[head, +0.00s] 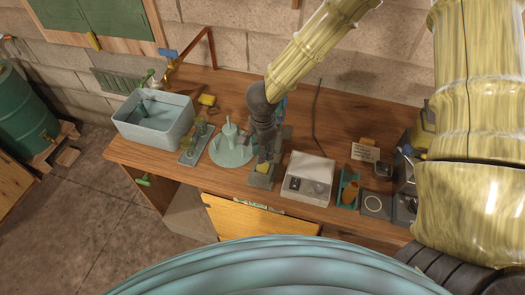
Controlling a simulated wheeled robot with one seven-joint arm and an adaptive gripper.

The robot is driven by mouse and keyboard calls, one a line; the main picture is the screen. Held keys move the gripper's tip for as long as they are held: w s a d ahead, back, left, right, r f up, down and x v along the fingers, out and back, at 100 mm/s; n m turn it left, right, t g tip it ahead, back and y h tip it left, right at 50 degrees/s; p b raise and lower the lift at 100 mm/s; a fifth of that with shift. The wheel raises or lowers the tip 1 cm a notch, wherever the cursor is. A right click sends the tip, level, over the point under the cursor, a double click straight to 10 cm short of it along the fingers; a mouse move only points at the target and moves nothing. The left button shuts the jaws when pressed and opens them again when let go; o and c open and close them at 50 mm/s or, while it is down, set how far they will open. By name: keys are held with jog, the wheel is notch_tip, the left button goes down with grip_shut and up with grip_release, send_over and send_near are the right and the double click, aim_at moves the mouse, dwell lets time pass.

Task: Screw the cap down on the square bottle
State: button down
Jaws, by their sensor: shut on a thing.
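My gripper (264,146) is dark grey and points down over a narrow grey stand (260,181) near the middle of the bench. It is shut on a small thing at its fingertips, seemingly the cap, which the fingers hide. A small yellow part (262,168) shows on the stand just below the gripper. I cannot make out the square bottle clearly; the gripper and wrist cover the middle of the stand. Whether the cap touches the bottle's neck cannot be told from this view.
Left of the gripper stand a pale green round rack (231,153), a tray with small bottles (194,146) and a blue-grey basin (153,121). An open drawer (255,221) juts out in front.

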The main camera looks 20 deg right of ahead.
jog(key=shift+m, duration=0.6)
jog(key=c, duration=1.1)
grip_release()
jog(key=shift+c, duration=0.4)
